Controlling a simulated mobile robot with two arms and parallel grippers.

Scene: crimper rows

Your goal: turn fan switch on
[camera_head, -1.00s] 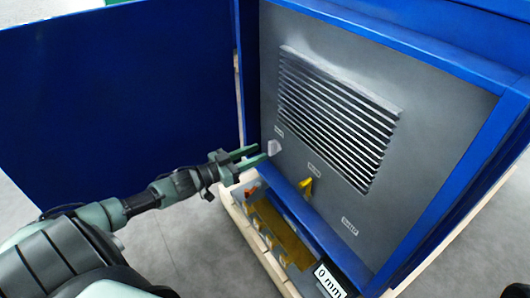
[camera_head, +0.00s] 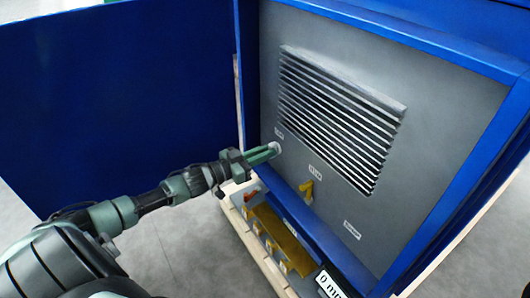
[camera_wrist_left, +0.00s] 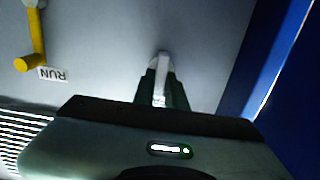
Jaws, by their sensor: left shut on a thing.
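A small white switch (camera_head: 274,147) sits at the left side of the grey panel (camera_head: 430,120), below a small label too blurred to read. My left gripper (camera_head: 265,152) reaches it from the left, its greenish fingers close together on it. In the left wrist view the white switch lever (camera_wrist_left: 161,78) stands between the two dark fingers (camera_wrist_left: 161,88), which are shut on it. Part of the switch is hidden by the fingers. My right gripper is not in view.
A yellow handle (camera_head: 308,190) is on the panel to the right; its label reads RUN in the left wrist view (camera_wrist_left: 52,74). A louvred vent (camera_head: 340,110) is above. The open blue door (camera_head: 110,90) stands left; yellow parts (camera_head: 280,238) lie below.

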